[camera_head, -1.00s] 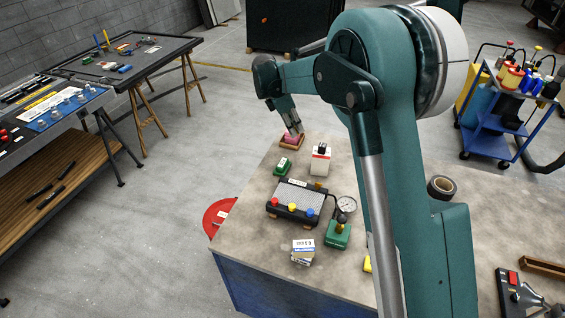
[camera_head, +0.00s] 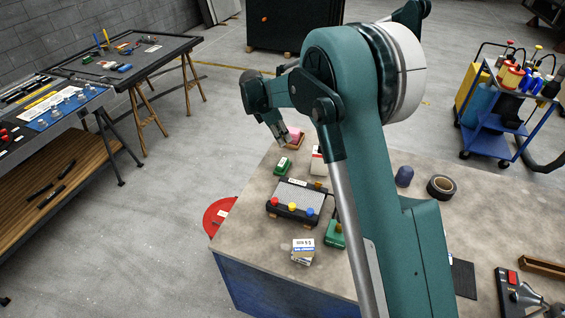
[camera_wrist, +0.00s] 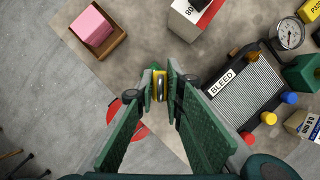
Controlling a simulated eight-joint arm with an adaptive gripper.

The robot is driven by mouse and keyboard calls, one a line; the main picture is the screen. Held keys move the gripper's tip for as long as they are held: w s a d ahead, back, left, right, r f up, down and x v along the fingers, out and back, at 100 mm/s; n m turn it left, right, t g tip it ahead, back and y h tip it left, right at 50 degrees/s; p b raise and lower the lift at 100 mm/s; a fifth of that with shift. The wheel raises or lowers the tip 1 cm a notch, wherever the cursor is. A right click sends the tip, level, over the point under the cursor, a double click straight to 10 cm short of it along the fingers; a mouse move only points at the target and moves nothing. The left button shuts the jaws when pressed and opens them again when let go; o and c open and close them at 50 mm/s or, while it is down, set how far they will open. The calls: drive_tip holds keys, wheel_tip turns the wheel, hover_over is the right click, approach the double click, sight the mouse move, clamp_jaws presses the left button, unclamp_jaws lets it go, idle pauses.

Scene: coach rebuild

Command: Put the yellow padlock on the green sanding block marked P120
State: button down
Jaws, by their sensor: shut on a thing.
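My gripper (camera_wrist: 160,88) is shut on the yellow padlock (camera_wrist: 161,84), whose yellow body and grey shackle show between the fingertips in the wrist view. In the head view my gripper (camera_head: 286,138) is above the bench's far left corner, and the padlock cannot be made out. A small green block with a white label (camera_head: 282,165) lies on the bench just below and in front of the gripper there. Its lettering is too small to read.
A pink block (camera_wrist: 92,24) sits in a wooden tray by the bench edge. A white-and-red box (camera_wrist: 188,18), a BLEED plate with coloured knobs (camera_wrist: 245,88), a gauge (camera_wrist: 289,32) and a larger green block (camera_wrist: 302,73) stand nearby. A yellow P320 block (camera_wrist: 311,10) is at the corner.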

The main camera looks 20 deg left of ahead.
drive_tip(key=shift+f+p, duration=0.3)
drive_tip(key=shift+f, duration=2.8)
drive_tip(key=shift+f, duration=0.1)
drive_tip(key=shift+f, duration=1.8)
drive_tip(key=shift+f, duration=0.2)
drive_tip(key=c, duration=2.4)
unclamp_jaws()
drive_tip(key=shift+r, duration=0.2)
drive_tip(key=v, duration=1.2)
drive_tip(key=shift+b, duration=0.3)
